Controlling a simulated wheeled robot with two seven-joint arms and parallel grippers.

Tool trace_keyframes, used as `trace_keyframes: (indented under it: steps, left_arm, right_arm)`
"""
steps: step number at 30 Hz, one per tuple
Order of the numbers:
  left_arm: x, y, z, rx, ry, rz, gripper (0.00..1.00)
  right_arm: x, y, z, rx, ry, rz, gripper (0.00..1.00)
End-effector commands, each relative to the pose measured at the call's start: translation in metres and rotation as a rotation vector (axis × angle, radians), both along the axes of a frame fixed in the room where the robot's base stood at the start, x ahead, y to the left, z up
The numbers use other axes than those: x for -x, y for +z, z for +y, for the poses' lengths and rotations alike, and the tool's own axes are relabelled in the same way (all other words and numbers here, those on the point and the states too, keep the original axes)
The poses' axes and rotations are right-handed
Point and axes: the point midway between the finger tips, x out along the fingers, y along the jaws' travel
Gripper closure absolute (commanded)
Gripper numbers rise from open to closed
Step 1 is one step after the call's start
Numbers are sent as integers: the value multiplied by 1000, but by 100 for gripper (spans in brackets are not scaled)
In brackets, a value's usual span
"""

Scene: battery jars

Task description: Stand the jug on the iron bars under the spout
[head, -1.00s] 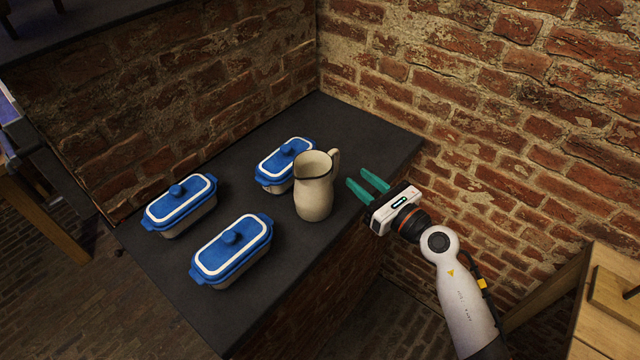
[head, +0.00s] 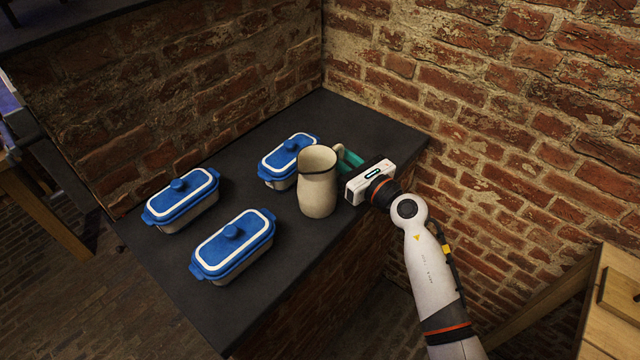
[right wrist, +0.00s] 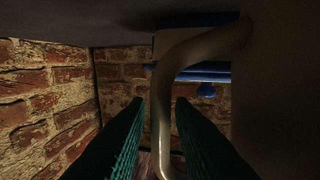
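The cream jug (head: 317,186) stands upright on the dark counter (head: 190,290), near its right edge, with its handle toward the right. My right gripper (head: 348,160) is at the jug's handle side, its teal fingers partly hidden behind the handle and jug. In the right wrist view the jug's handle (right wrist: 163,95) runs between the two fingers of my right gripper (right wrist: 158,125), with a gap on the right side, so the fingers look open around it. The iron bars and the spout are not in view. My left gripper is not in view.
Several lidded blue dishes stand on the counter: one (head: 289,160) close behind the jug, one (head: 232,245) to its front left and one (head: 181,198) at the left. Brick walls (head: 480,100) close off the back and right. A wooden piece (head: 610,300) stands at lower right.

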Motion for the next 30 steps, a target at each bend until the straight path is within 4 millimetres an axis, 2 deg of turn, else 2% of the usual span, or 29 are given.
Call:
trace_keyframes:
  steps: [1,3,4,17,20,30]
  left_arm:
    - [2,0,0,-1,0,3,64]
    - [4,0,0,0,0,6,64]
    - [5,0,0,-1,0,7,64]
    - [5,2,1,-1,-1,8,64]
    - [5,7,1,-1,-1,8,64]
    - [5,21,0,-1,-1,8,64]
  right_arm:
    - [0,0,0,0,0,0,87]
    - [0,0,0,0,0,0,99]
    - [0,0,0,0,0,0,100]
    - [0,5,0,-1,0,-2,100]
    - [0,19,0,-1,1,-5,100]
    - [0,84,0,-2,0,-6,100]
